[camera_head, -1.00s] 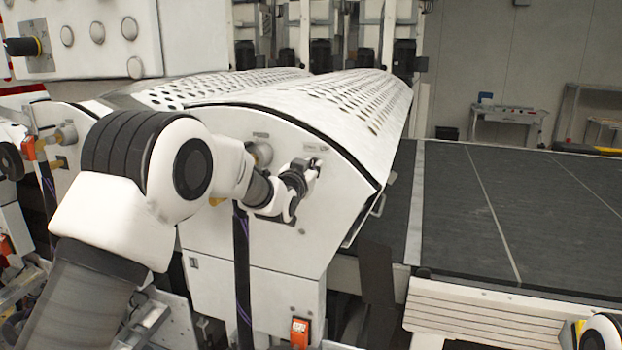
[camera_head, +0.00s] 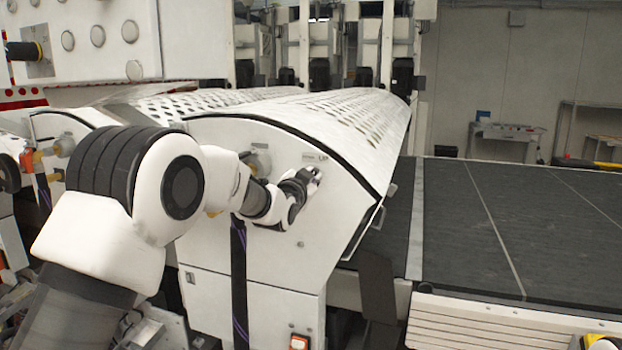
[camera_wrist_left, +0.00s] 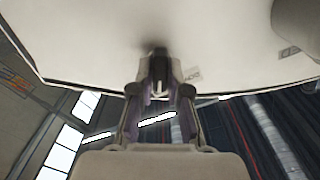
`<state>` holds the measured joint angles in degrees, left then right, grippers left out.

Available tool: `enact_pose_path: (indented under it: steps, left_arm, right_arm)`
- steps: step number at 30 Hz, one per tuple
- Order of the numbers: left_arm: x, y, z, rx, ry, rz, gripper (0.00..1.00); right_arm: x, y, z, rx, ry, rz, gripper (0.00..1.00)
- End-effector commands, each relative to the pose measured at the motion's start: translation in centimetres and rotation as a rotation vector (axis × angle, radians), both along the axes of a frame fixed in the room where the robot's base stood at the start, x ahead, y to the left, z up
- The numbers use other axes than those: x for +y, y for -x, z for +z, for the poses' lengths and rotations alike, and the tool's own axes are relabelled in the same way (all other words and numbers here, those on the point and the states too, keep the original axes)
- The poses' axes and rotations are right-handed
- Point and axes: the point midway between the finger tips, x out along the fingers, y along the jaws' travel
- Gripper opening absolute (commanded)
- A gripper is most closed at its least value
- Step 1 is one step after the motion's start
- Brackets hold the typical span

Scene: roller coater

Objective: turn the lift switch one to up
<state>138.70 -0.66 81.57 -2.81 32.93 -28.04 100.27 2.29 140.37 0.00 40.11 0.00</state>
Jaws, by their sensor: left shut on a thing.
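My left gripper (camera_head: 314,175) is at the upper right part of the white side panel (camera_head: 270,240) of the coater, just below a small printed label (camera_head: 313,157). In the left wrist view the gripper (camera_wrist_left: 159,75) has its fingers close together against the white panel (camera_wrist_left: 100,45), shut on a small dark switch (camera_wrist_left: 159,58). The switch is mostly hidden by the fingers, so its setting cannot be read. Of my right arm only a small part shows at the lower right corner of the head view; its gripper is out of view.
A perforated white cover (camera_head: 350,115) curves above the panel. A grey round knob (camera_head: 260,160) sits left of the gripper, partly behind my arm. A dark conveyor bed (camera_head: 510,230) lies to the right. An orange switch (camera_head: 299,342) is low on the panel.

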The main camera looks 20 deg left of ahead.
Motion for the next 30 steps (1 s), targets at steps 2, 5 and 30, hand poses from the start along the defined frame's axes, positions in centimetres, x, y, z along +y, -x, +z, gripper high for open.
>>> enact_pose_path:
  steps: [2, 5, 30]
  left_arm:
    - [0.0, 0.0, -0.3, 0.005, -0.001, -0.001, 0.0]
    - [0.0, 0.0, -0.3, 0.005, -0.001, -0.001, 0.4]
    - [0.4, 10.4, -0.2, 0.004, 0.0, 0.0, 0.41]
  right_arm:
    - [0.0, 0.0, 0.0, 0.0, 0.0, 0.0, 0.0]
    - [0.0, 0.0, 0.0, 0.0, 0.0, 0.0, 0.0]
    - [0.0, 0.0, 0.0, 0.0, 0.0, 0.0, 0.0]
